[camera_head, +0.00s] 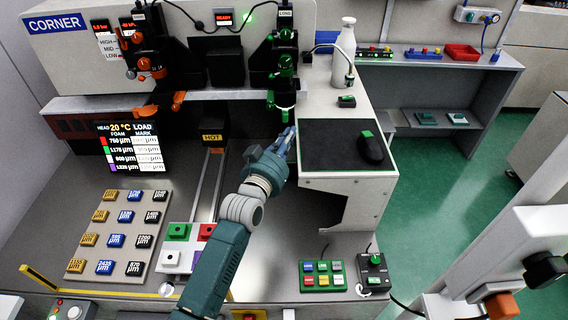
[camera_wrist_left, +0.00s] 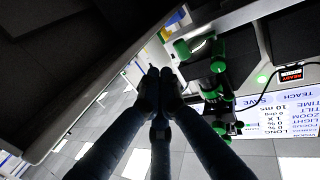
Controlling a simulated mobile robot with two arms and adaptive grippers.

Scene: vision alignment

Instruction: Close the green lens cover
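The right microscope column has green parts (camera_head: 285,62). Below it hangs a lens end (camera_head: 284,113) with a pale, lit ring and green edging. In the left wrist view a green ring-like part, seemingly the lens cover (camera_wrist_left: 182,49), sits beside the bright lens opening; its exact angle is hard to tell. My left gripper (camera_head: 287,138) is just below the lens end in the head view, apart from it as far as I can see. In the left wrist view its dark fingers (camera_wrist_left: 153,73) are together, with nothing visible between them. My right gripper is out of view.
A second column with orange parts (camera_head: 146,62) stands to the left. A black mat (camera_head: 330,150) with a mouse (camera_head: 372,147) lies to the right, with a white bottle (camera_head: 344,50) behind. Button blocks (camera_head: 125,230) and a coloured-button panel (camera_head: 323,276) occupy the front.

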